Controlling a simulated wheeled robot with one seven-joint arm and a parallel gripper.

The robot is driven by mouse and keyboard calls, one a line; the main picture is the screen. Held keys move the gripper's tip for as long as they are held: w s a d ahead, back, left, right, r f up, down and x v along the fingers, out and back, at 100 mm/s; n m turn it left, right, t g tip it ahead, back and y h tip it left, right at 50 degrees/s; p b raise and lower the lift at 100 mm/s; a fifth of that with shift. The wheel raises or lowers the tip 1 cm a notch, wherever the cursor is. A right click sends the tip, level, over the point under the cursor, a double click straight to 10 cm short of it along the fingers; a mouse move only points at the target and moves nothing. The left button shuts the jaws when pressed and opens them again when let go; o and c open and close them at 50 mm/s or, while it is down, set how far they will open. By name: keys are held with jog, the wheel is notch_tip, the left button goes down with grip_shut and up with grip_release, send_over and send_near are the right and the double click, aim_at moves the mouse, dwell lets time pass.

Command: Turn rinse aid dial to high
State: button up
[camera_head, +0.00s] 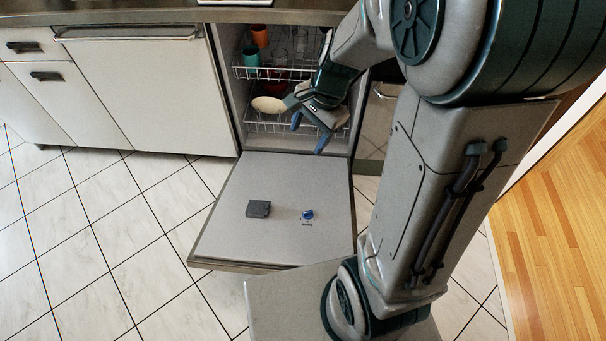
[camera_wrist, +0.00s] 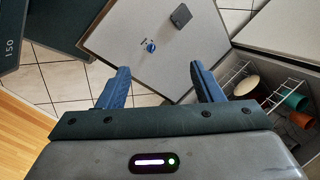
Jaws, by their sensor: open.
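The rinse aid dial (camera_head: 307,215) is a small blue knob on the inner face of the open dishwasher door (camera_head: 230,235), with a small dark marking beside it. In the wrist view the dial (camera_wrist: 151,46) lies beyond my fingertips, roughly between them in the picture. The dial's exact setting is too small to read. My gripper (camera_head: 309,134) has blue fingers, is open and empty, and hangs above the door's hinge end, apart from the dial. Both fingers of my gripper (camera_wrist: 160,75) show spread apart in the wrist view.
A dark grey dispenser box (camera_head: 258,209) sits on the door left of the dial. The lower rack (camera_head: 290,127) and upper rack (camera_head: 265,73) hold dishes, including a cream bowl (camera_head: 268,105), teal cup (camera_head: 250,57) and orange cup (camera_head: 260,36). Tiled floor lies left of the door.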

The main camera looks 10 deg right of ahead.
jog(key=w+f+m+b, duration=0.1)
jog(key=w+f+m, duration=0.2)
jog(key=f, duration=0.3)
jog(key=w+d+f+m+g+b, duration=0.1)
jog(key=w+f+m+b, duration=0.1)
jog(key=f+m, duration=0.3)
jog(key=w+f+m+b, duration=0.1)
jog(key=w+f+m, duration=0.15)
jog(key=f, duration=0.45)
jog(key=m+b, duration=0.4)
jog(key=m, duration=0.6)
send_near(308, 212)
jog(key=shift+g, duration=0.3)
jog(key=x, duration=0.2)
jog(key=b+x, duration=0.1)
jog(key=x, duration=0.2)
jog(key=b+x, duration=0.1)
jog(key=x, duration=0.2)
jog(key=shift+w+f, duration=0.3)
jog(key=shift+w, duration=0.05)
jog(key=c, duration=1)
